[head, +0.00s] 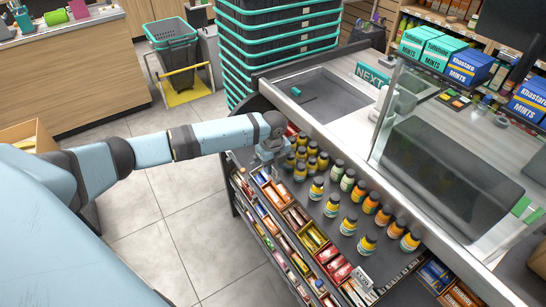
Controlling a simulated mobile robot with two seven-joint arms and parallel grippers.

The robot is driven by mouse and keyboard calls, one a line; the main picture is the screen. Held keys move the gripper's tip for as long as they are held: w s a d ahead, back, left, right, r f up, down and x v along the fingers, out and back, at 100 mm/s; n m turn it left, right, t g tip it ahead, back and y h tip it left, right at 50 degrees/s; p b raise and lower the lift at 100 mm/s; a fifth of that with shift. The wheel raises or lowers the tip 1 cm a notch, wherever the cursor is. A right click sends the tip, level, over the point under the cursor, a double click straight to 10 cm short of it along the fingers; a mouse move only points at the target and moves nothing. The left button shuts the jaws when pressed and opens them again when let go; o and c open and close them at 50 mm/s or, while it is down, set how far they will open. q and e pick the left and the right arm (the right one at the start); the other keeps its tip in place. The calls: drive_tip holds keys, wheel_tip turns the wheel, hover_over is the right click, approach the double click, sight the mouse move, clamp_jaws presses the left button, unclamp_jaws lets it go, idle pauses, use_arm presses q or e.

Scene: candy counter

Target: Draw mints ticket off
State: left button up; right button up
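My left gripper (266,157) points down at the far left end of the candy shelf (300,205), close to the yellow-capped bottles and the candy boxes. Its fingers are small and partly hidden by the wrist, so I cannot tell whether they are open or hold anything. No mints ticket can be made out clearly. A small white tag (362,276) with dark lettering stands at the shelf's lower front; its words are too small to read surely. Teal mints boxes (441,52) and blue mints boxes (470,67) stand on the counter's far side. My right gripper is out of view.
Stacked black and teal baskets (275,45) stand behind my arm. The tiled floor (190,225) at left is clear.

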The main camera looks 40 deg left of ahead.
sight(273, 168)
use_arm(q)
drive_tip(key=shift+f, duration=0.15)
drive_tip(key=shift+c, duration=0.4)
clamp_jaws()
drive_tip(key=shift+r+p, duration=0.7)
drive_tip(key=shift+p, duration=0.2)
idle(0.5)
drive_tip(key=shift+r+p, duration=1.05)
drive_tip(key=shift+p, duration=0.05)
